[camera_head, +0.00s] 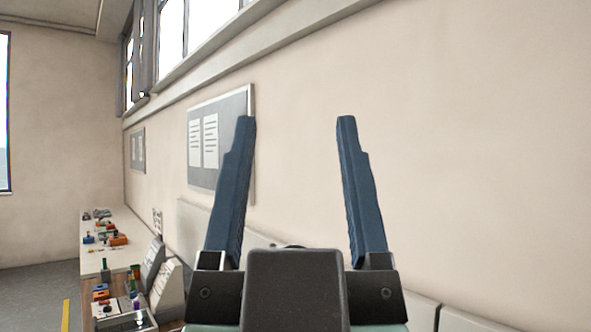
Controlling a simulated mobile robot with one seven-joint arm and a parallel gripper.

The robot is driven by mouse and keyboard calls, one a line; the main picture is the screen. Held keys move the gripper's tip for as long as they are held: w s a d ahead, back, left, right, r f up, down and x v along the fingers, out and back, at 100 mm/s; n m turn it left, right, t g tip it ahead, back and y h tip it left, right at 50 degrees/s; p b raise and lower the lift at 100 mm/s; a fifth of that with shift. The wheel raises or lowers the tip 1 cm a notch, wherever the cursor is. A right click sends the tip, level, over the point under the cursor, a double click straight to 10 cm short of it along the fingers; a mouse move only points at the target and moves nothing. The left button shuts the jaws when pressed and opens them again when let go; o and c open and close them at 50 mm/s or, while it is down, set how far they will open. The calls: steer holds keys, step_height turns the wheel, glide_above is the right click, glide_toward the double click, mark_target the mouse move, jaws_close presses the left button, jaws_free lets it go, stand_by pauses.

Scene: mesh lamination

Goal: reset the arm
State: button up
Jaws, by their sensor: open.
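My gripper (295,122) stands in the lower middle of the head camera view, with its two dark blue fingers pointing up. The fingers are wide apart and nothing is between them. Behind the gap is the plain beige wall (450,130). The gripper touches nothing that I can see. The rest of my arm is mostly below the picture's edge.
A long bench (122,223) with several small coloured items runs along the wall at the lower left. Notice boards (230,101) hang on the wall behind the left finger. Grey floor (40,295) with a yellow line lies at far left.

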step_height(320, 180, down, 4)
steer(key=b, duration=0.4)
steer(key=shift+w+f, duration=0.15)
steer(key=shift+f, duration=0.1)
stand_by(0.6)
